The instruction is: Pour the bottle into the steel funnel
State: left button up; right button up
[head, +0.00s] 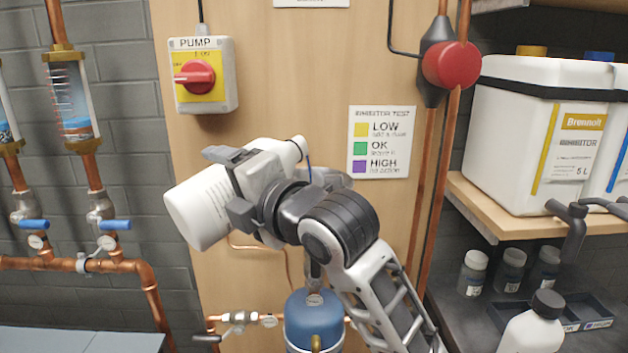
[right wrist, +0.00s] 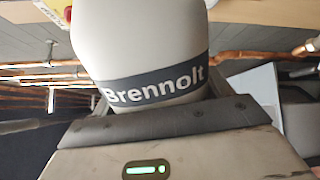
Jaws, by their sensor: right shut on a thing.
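A white bottle (head: 205,207) lies tilted across the head view, its broad base at the lower left and its narrow neck at the upper right. My right gripper (head: 245,187) is shut around its body. The right wrist view shows the bottle (right wrist: 140,40) close up with a dark "Brennolt" band. A thin blue streak shows just below the neck end; I cannot tell for sure that it is liquid. A steel funnel is not clearly visible; a grey shape behind my gripper may be part of it. A blue vessel (head: 314,312) with a pipe on top stands below. My left gripper is not in view.
A pump switch box (head: 203,75) and an inhibitor chart (head: 381,141) are on the wooden panel. Copper pipes (head: 436,185) run up at right. A large white canister (head: 530,130) stands on a shelf. A white bottle (head: 533,328) with a black cap is at lower right.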

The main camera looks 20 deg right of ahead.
jog(key=shift+w+d+r+m, duration=0.15)
jog(key=shift+d+r+m, duration=0.25)
jog(key=shift+r, duration=0.25)
jog(key=shift+r+m, duration=0.15)
jog(key=shift+m, duration=0.65)
dwell(4.0)
jog(key=shift+r+m, duration=0.4)
jog(key=shift+r, duration=0.1)
dwell(2.0)
